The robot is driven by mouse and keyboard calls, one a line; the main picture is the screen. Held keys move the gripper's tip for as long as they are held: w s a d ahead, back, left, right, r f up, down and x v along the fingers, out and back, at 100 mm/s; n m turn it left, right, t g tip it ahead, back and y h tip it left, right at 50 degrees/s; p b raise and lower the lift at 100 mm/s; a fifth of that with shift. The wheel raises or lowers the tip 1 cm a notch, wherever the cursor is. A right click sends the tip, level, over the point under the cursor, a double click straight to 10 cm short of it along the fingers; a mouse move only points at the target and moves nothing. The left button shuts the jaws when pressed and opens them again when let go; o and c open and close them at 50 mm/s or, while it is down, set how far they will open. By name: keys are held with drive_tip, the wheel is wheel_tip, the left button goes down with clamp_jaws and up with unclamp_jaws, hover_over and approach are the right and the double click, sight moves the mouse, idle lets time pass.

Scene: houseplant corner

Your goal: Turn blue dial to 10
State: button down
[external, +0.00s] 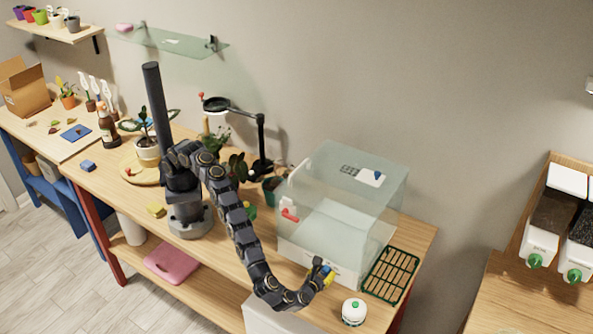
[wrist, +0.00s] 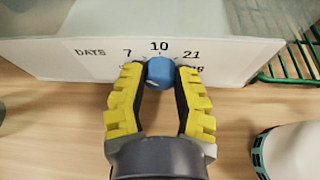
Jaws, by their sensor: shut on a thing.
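I cannot tell which number the dial's mark points at. In the external view my gripper (external: 328,274) reaches the lower front of the clear box (external: 345,205), and the dial is mostly hidden by the fingers.
A green rack (external: 390,276) lies right of the box. A magnifier stand (external: 262,145) and plants are behind my arm.

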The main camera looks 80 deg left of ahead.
drive_tip(key=shift+w+a, duration=0.15)
idle(0.3)
drive_tip(key=c, duration=0.7)
unclamp_jaws()
drive_tip(key=shift+d, duration=0.2)
drive_tip(key=shift+v, duration=1.35)
drive_tip(key=shift+r, duration=3.6)
